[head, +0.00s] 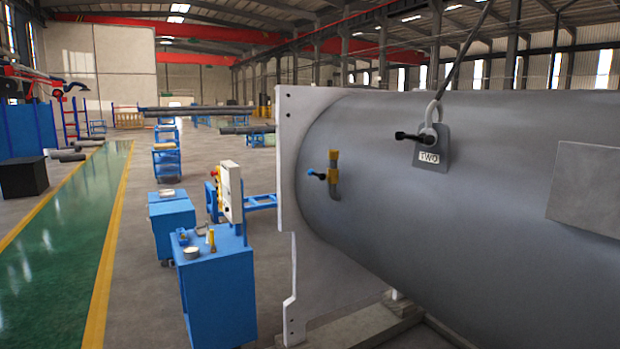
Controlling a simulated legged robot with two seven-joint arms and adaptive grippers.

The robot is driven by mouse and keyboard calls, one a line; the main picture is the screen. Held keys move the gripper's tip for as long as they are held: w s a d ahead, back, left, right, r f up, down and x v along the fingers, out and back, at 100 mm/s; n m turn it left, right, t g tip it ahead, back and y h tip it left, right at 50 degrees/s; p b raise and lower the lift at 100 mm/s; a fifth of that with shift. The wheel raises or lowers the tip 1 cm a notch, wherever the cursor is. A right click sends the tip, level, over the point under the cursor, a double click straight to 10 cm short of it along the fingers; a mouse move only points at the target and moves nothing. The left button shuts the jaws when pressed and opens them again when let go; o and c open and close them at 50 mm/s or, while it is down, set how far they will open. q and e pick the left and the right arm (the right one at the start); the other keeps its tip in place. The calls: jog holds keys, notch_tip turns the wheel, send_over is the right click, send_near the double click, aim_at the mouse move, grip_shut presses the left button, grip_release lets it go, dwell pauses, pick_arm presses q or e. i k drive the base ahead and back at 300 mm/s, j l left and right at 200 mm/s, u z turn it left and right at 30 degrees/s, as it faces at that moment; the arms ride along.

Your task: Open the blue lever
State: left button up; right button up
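A small lever with a blue tip (312,173) sticks out to the left from a brass-coloured valve (333,176) on the side of the large grey shell (450,200), close behind its flange. The lever's dark shaft lies nearly level, tilted slightly, and meets the valve body. A short pipe bends down below the valve. Neither of my grippers shows in the head view, so nothing is seen touching the lever.
A pale flange plate (292,215) stands at the shell's left end. A plate marked TWO (430,158) carries a black-handled shackle (430,132) and a cable. Blue cabinets (220,290) stand left of the flange. A green walkway (65,255) with yellow edges runs clear at far left.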

aim_at(315, 174)
jog(key=i+j, duration=0.4)
jog(key=i+j+u, duration=0.15)
jog(key=i+j, duration=0.2)
jog(key=i, duration=0.25)
jog(key=i+j, duration=0.3)
jog(key=i, duration=0.2)
jog(key=i+j+u, duration=0.1)
jog(key=i+j, duration=0.25)
jog(key=i, duration=0.15)
